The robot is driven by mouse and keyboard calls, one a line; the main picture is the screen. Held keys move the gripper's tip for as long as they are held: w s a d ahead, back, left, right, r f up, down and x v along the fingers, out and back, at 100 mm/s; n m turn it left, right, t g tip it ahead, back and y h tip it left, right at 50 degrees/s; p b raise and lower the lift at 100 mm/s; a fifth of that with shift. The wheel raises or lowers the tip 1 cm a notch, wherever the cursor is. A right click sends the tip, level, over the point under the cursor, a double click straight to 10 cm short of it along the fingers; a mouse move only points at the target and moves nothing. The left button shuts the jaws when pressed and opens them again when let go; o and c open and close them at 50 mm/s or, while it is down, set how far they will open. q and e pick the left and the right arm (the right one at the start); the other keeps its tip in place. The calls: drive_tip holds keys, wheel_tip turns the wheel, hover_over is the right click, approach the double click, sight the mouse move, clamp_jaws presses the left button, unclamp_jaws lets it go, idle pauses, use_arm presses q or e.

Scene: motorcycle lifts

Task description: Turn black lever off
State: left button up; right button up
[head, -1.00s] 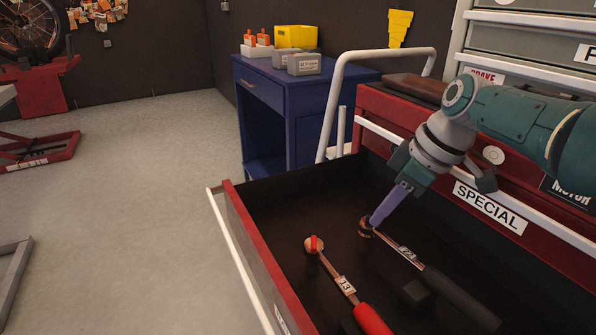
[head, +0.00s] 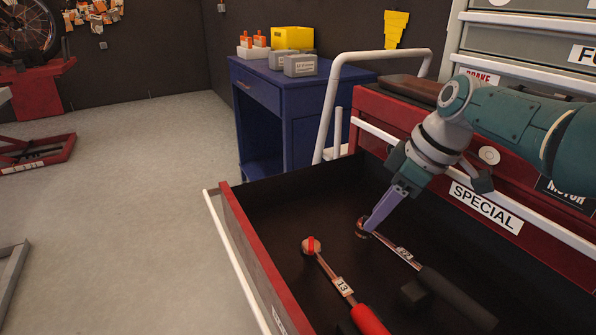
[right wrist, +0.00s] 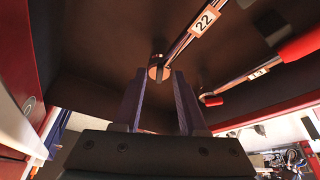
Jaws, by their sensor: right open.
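The black lever (head: 452,297) is a torque wrench with a black handle, a metal shaft tagged 22 and a round head, lying in the open drawer. Its round head shows in the right wrist view (right wrist: 158,66) with a small dark switch on it. My right gripper (head: 371,225) reaches down with its purple fingers at that head. In the right wrist view the fingers (right wrist: 159,80) are apart, one on either side of the switch; I cannot tell whether they touch it. My left gripper is out of view.
A second wrench with a red handle (head: 369,320), tag 13 and a red switch lies to the left in the same drawer. The drawer's red wall (head: 262,262) bounds it on the left. A blue cabinet (head: 262,125) stands behind.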

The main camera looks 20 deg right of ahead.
drive_tip(key=p+v, duration=0.5)
drive_tip(key=v, duration=0.5)
